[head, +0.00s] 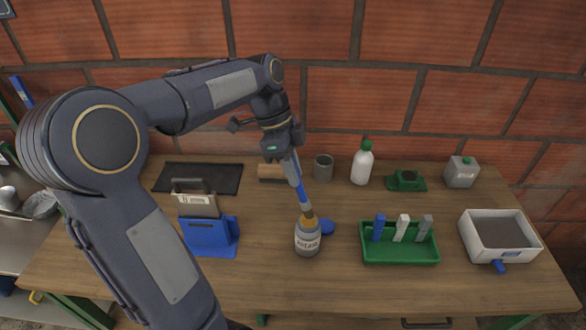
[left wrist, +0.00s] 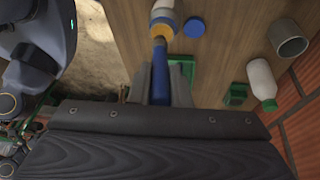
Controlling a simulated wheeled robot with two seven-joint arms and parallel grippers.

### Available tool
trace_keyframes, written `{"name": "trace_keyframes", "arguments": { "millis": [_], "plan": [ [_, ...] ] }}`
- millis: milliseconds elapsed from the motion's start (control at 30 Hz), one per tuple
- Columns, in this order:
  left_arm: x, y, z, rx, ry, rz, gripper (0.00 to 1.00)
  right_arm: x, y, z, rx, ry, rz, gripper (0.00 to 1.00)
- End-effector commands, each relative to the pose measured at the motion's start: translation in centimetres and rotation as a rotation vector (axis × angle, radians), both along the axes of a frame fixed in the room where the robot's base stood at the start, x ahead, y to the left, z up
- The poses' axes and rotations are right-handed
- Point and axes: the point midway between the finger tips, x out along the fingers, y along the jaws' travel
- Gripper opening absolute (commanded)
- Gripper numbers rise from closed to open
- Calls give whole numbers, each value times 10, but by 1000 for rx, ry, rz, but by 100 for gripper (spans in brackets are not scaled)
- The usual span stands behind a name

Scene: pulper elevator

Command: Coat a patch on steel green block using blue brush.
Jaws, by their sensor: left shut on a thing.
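My left gripper (head: 291,168) is shut on the blue brush (head: 303,192), and the handle (left wrist: 160,80) shows between the fingers in the left wrist view. A blue round lid (head: 327,227) lies beside the jar, also seen in the left wrist view (left wrist: 195,27). The green block (head: 406,181) with a dark top sits toward the back right, apart from the brush. My right gripper is not in view.
A green tray (head: 400,256) with blue, white and grey pieces stands right of the jar. A grey cup (head: 323,168), white bottle (head: 362,163) and grey canister (head: 461,172) line the back. A white box (head: 476,250) is far right, a blue stand (head: 209,236) left.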

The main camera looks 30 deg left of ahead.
Motion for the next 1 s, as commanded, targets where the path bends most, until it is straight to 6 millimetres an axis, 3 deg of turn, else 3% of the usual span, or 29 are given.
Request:
{"name": "trace_keyframes", "arguments": {
  "millis": [1000],
  "plan": [
    [0,0,-13,0,0,0,0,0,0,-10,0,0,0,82]
  ]
}}
